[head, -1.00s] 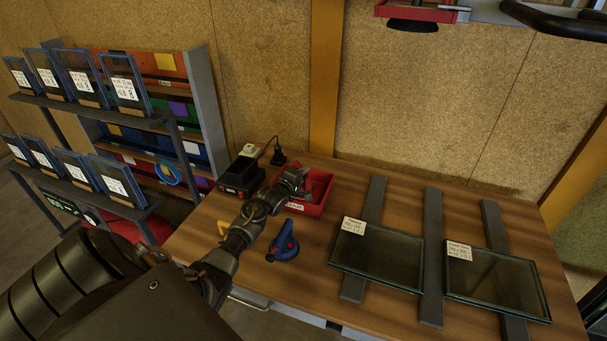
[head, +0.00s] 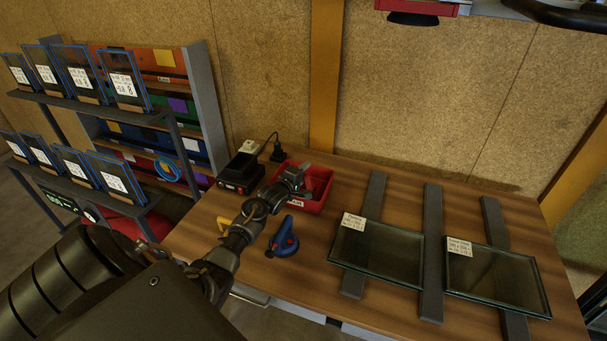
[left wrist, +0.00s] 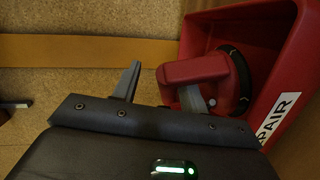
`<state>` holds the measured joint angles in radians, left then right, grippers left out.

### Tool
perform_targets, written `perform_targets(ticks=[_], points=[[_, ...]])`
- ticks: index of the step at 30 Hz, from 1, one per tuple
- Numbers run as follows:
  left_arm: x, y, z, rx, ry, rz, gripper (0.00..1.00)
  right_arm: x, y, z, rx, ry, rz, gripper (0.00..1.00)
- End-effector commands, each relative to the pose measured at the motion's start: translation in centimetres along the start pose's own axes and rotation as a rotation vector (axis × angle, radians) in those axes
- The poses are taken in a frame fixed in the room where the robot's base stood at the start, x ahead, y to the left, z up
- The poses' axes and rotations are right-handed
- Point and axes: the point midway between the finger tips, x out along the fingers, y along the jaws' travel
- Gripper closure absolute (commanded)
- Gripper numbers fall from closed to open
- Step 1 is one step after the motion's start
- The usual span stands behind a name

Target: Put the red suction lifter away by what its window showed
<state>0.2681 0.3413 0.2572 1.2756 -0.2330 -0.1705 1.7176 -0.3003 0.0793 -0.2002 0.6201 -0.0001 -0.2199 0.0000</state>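The red suction lifter (left wrist: 205,68) is inside the red bin (left wrist: 292,62) in the left wrist view, its handle towards my gripper and a round dark-rimmed part beyond. The bin's label partly reads "PAIR". My left gripper (left wrist: 162,76) is open, one finger clear of the lifter and the other overlapping its handle in the picture; I cannot tell if it touches. In the head view my left gripper (head: 300,180) is over the bin (head: 313,205) at the back of the workbench and hides most of the lifter. The lifter's window is not visible. My right gripper is not in view.
A blue suction lifter (head: 283,240) stands on the bench (head: 310,270) in front of the bin. A black charger-like box (head: 240,172) is left of the bin. Two glass panes (head: 378,255) lie on grey bars at right. Racks with labelled panes (head: 125,85) stand at left.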

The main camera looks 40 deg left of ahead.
Motion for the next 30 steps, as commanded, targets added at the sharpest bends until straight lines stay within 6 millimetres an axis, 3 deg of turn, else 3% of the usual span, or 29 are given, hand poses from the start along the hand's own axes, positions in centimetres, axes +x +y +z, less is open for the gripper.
perform_targets(ticks=[8, 21, 30], points=[[-0.4, 1.7, -0.3, 0.002, 0.001, 0.004, 0.59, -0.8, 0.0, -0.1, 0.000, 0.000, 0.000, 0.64], [-9.3, 1.2, -0.1, 0.001, 0.000, 0.004, 0.59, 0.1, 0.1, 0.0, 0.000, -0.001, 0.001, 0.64], [-12.1, 1.3, -0.2, -0.001, 0.000, 0.002, 0.59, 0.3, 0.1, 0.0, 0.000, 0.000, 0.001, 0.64]])
